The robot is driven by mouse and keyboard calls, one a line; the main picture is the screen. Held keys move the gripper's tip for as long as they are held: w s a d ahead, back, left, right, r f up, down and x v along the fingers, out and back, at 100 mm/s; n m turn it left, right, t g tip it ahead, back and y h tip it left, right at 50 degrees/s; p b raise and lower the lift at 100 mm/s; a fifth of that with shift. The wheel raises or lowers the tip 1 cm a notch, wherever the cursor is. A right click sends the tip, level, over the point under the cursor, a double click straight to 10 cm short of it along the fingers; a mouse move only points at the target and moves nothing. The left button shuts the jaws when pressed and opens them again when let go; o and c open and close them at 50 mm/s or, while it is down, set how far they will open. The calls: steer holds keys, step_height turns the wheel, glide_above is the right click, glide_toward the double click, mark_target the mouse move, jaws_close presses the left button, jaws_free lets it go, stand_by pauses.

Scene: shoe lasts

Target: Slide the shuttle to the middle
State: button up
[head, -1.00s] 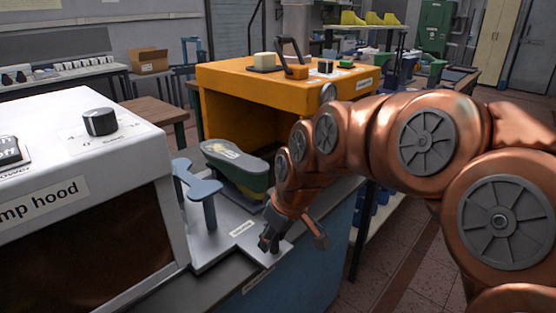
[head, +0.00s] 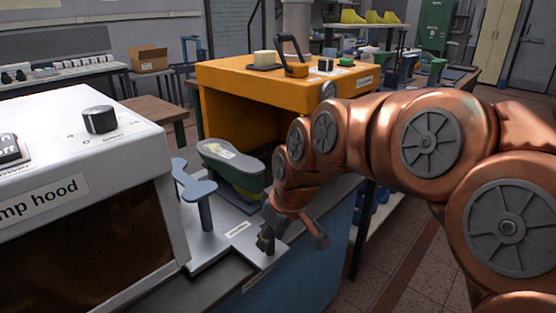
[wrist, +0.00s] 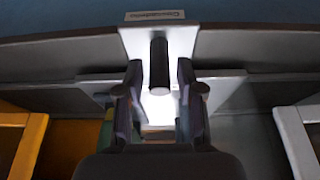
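The shuttle is a light grey plate with a small label (head: 238,229), lying on the bench between the white hood and the orange box. A grey-green shoe last (head: 232,165) sits toward its back, at the orange box's opening. A dark upright handle (wrist: 158,65) stands on the plate near the bench's front edge, in the wrist view. My gripper (wrist: 158,88) is open, with one finger on each side of the handle and a visible gap on both sides. In the head view my gripper (head: 290,238) is low over the plate's front end and hides most of the handle.
The white hood (head: 85,235) with a black knob stands at left. The orange box (head: 245,105) stands behind, with a dark opening. A blue forked bracket (head: 195,190) rises between them. The bench's front edge drops to the floor at right.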

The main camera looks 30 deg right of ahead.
steer(key=p+v, duration=0.1)
steer(key=v, duration=0.6)
steer(key=shift+r+p, duration=0.3)
steer(key=shift+r, duration=0.05)
steer(key=shift+s+d, duration=0.1)
